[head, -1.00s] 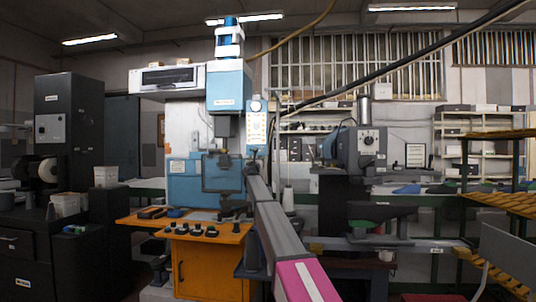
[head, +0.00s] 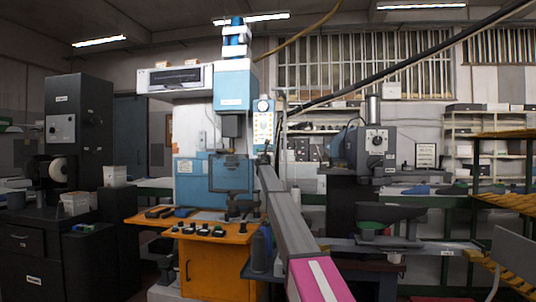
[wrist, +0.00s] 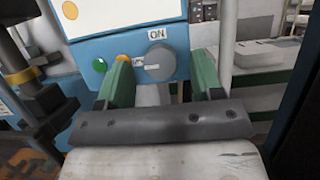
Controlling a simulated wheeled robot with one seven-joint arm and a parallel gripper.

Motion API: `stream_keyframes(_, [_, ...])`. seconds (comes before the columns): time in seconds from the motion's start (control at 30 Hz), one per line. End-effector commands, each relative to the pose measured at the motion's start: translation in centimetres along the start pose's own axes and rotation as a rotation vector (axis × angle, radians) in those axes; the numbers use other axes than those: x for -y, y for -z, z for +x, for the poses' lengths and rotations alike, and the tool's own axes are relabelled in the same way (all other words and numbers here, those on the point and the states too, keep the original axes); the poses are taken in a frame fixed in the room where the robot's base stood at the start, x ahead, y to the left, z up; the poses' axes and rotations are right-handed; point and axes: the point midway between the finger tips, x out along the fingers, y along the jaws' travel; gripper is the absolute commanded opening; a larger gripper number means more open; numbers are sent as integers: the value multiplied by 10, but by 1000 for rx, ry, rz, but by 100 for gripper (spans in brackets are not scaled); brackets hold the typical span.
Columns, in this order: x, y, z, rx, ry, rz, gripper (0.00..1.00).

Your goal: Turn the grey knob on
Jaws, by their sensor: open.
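The grey knob (wrist: 160,60) is round and sits on a blue panel (wrist: 178,38) in the wrist view, just below a white "ON" label (wrist: 157,34). A light mark shows at the knob's left side. My gripper (wrist: 162,70) is open, with one green finger at each side of the knob in the picture. The fingers look apart from the knob; the exact depth is hard to tell. In the head view, my arm reaches up to the lower part of a control box (head: 263,122) on the blue machine (head: 233,85); the knob cannot be made out there.
A green button (wrist: 99,64) and an orange button (wrist: 124,59) are left of the knob. A dark machine part (wrist: 30,75) stands at the far left of the wrist view. An orange bench (head: 215,265) with several small knobs is below the machine.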

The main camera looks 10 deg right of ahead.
Motion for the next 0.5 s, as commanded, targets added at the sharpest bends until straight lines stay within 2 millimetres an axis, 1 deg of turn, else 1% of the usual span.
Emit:
stream_keyframes(0.03, [0, 0, 3, 0, 0, 0, 60])
stream_keyframes(0.27, [0, 0, 2, 0, 0, 0, 60])
stream_keyframes(0.37, [0, 0, 2, 0, 0, 0, 31])
stream_keyframes(0.4, [0, 0, 2, 0, 0, 0, 18])
stream_keyframes(0.43, [0, 0, 2, 0, 0, 0, 11])
stream_keyframes(0.5, [0, 0, 2, 0, 0, 0, 11])
